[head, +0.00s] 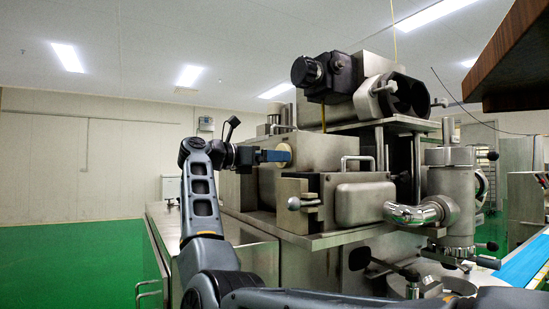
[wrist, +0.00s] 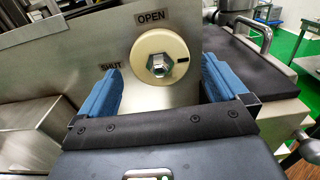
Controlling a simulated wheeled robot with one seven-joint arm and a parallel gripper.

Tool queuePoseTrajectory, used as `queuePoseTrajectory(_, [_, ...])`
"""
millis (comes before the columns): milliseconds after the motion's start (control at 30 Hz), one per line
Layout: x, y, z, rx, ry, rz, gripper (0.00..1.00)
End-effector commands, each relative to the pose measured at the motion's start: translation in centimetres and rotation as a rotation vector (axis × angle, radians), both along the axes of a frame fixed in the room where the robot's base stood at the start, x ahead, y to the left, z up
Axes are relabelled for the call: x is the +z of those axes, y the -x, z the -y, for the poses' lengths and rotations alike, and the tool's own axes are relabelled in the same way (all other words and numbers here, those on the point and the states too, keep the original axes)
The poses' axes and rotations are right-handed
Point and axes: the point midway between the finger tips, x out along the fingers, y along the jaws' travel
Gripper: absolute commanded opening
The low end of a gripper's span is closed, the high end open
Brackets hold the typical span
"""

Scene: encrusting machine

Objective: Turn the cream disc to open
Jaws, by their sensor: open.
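The cream disc (wrist: 150,44) is round with a metal hex nut at its centre and a short black mark on its right side. It sits on a steel panel (wrist: 75,45) of the machine. An OPEN label (wrist: 152,17) is above it and a SHUT label (wrist: 110,68) is at its lower left. My gripper (wrist: 160,70) is open, with one blue finger on each side of the disc and a visible gap to both. In the head view the disc (head: 284,149) shows just beyond my gripper (head: 276,156); contact cannot be told there.
A steel housing with a ball-ended lever (head: 295,203) stands right of the disc. A black motor unit (head: 325,75) is above. A dark flat surface (wrist: 258,70) and a bar handle (wrist: 258,32) are right of my gripper. Open floor (head: 70,255) lies left.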

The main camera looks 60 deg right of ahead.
Motion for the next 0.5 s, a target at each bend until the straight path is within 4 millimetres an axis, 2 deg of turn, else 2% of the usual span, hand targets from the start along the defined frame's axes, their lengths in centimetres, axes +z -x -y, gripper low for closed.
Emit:
queuePoseTrajectory(200, [0.01,0.8,1.27,-0.001,0.001,-0.001,1.0])
queuePoseTrajectory(467, [-0.02,0.83,1.35,0.001,0.001,-0.001,1.0])
queuePoseTrajectory(500, [-0.02,0.82,1.34,0.0,0.001,-0.001,0.96])
